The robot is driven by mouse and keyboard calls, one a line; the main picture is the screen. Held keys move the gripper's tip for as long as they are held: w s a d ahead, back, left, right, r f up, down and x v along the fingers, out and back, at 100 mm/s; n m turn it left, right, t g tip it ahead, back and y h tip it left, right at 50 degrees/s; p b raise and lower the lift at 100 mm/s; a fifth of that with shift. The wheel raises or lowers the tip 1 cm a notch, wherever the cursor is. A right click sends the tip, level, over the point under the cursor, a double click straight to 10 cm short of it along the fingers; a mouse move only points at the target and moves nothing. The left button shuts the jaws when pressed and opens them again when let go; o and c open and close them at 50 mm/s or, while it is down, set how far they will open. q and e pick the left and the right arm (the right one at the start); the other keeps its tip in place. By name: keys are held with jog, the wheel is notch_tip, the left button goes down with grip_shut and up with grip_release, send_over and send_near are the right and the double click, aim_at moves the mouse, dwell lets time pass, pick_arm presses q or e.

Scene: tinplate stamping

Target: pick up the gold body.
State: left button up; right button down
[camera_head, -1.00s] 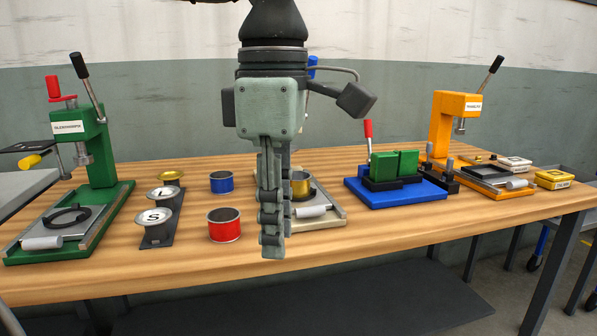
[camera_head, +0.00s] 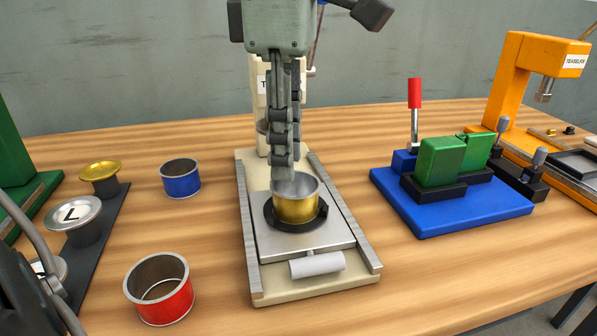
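The gold body (camera_head: 297,209) is an open gold cup with a silvery inside. It stands upright in a black ring holder (camera_head: 272,220) on the plate of a cream press (camera_head: 268,287) in the middle of the table.
A blue can (camera_head: 181,182) and a red can (camera_head: 163,302) stand left of the press. Farther left, a dark rack (camera_head: 112,215) holds round lids. Right are a blue-based fixture (camera_head: 450,214) with green blocks and an orange press (camera_head: 515,75). Bare table separates them.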

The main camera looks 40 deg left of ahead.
aim_at(291, 197)
pick_arm(q)
jog(key=f, duration=0.5)
jog(key=w+f, duration=0.1)
jog(key=f, duration=0.1)
jog(key=shift+f, duration=0.35)
jog(key=shift+c, duration=0.3)
jog(key=shift+a, duration=0.1)
grip_shut()
